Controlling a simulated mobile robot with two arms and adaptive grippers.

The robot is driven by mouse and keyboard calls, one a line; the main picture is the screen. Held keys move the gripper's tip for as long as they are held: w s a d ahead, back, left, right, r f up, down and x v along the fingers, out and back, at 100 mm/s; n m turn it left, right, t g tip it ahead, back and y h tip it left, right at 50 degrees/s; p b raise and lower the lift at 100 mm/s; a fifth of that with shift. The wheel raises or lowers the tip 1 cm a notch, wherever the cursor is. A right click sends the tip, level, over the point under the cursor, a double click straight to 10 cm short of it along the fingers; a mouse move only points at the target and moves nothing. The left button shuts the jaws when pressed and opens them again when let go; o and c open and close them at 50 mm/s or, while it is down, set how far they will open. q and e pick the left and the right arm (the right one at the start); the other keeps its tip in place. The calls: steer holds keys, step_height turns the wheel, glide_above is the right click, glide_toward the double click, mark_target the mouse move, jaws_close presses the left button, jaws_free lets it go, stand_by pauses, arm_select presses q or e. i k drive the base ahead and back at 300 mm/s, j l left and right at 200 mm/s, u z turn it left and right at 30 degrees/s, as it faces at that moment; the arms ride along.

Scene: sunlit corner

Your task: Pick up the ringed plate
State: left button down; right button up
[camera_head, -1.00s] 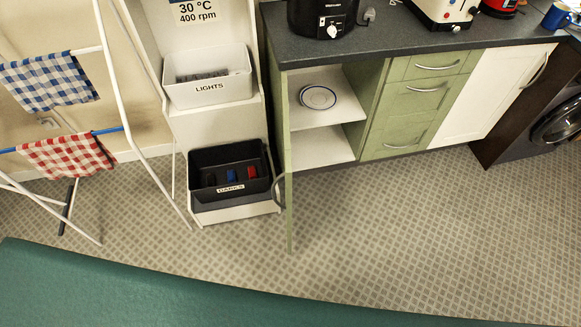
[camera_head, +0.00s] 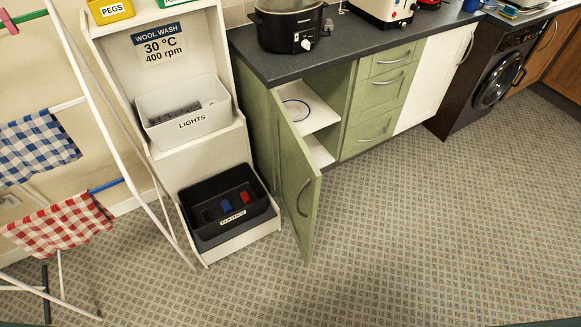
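The ringed plate (camera_head: 295,110) is white with a dark blue ring. It lies flat on the upper white shelf (camera_head: 319,115) inside the green base cabinet. The cabinet door (camera_head: 296,180) stands open toward me and hides part of the interior, including most of the lower shelf. The plate's left edge is close to the door's top edge in the picture. Neither of my grippers shows in the head view.
A slow cooker (camera_head: 290,27) and a toaster stand on the dark worktop (camera_head: 345,50). Left of the cabinet is a shelf unit with a LIGHTS bin (camera_head: 185,108) and a DARKS bin (camera_head: 228,205). A drying rack (camera_head: 105,110) stands further left. The patterned floor (camera_head: 430,220) is clear.

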mark_target(299, 110)
steer(key=l+u, duration=0.1)
steer(key=u, duration=0.5)
steer(key=i+l+u, duration=0.2)
steer(key=l+u, duration=0.2)
steer(key=l, duration=0.25)
steer(key=i+l+u, duration=0.2)
steer(key=l, duration=0.15)
steer(key=l+u, duration=0.2)
steer(key=l, duration=0.15)
